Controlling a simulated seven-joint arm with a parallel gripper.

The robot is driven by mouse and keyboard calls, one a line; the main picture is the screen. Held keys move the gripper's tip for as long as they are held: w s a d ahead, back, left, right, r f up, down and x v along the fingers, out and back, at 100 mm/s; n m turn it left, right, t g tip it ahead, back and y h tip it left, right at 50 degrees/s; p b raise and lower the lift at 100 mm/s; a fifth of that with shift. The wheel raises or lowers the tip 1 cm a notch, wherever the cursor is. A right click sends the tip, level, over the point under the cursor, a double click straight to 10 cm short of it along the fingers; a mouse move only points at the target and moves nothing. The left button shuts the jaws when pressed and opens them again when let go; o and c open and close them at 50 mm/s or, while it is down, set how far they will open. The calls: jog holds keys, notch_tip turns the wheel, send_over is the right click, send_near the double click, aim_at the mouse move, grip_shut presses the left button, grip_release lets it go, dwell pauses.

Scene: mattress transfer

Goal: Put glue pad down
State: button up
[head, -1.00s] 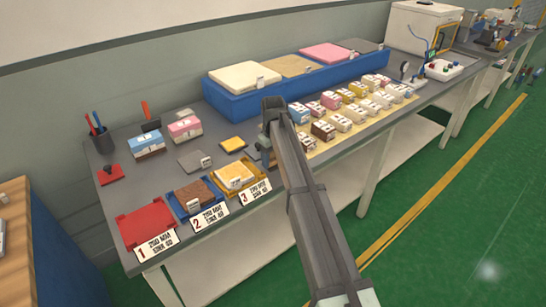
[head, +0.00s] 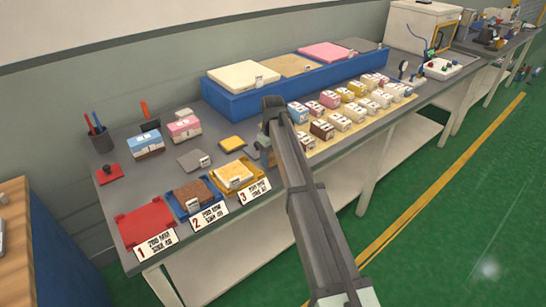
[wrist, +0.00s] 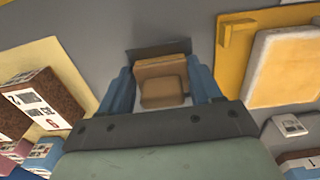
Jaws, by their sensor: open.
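My gripper (head: 264,150) is low over the table, between tray three and the mat of small blocks. In the wrist view my gripper (wrist: 160,82) is open, with a blue finger on each side of a tan-brown piece (wrist: 162,82), perhaps the glue pad. A dark grey square patch shows just behind this piece. I cannot tell whether the fingers touch it. In the head view my gripper and arm hide this spot. Yellow tray three (head: 262,165) holds a pale pad (head: 235,176); it also shows on the right in the wrist view (wrist: 234,55).
A red tray (head: 146,224) and a blue tray (head: 172,199) with a brown pad stand left of tray three. Loose yellow (head: 232,143) and grey (head: 190,160) pads lie behind. Small blocks fill the mat (head: 312,151). A long blue bin (head: 260,104) stands behind.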

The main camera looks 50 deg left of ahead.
jog(key=shift+s+d+f, duration=0.15)
jog(key=shift+s+f, duration=0.15)
jog(key=shift+s, duration=0.1)
notch_tip(320, 180, up, 15)
jog(key=shift+w+a, duration=0.25)
jog(key=shift+w, duration=0.15)
jog(key=shift+d+f, duration=0.1)
jog(key=shift+f, duration=0.05)
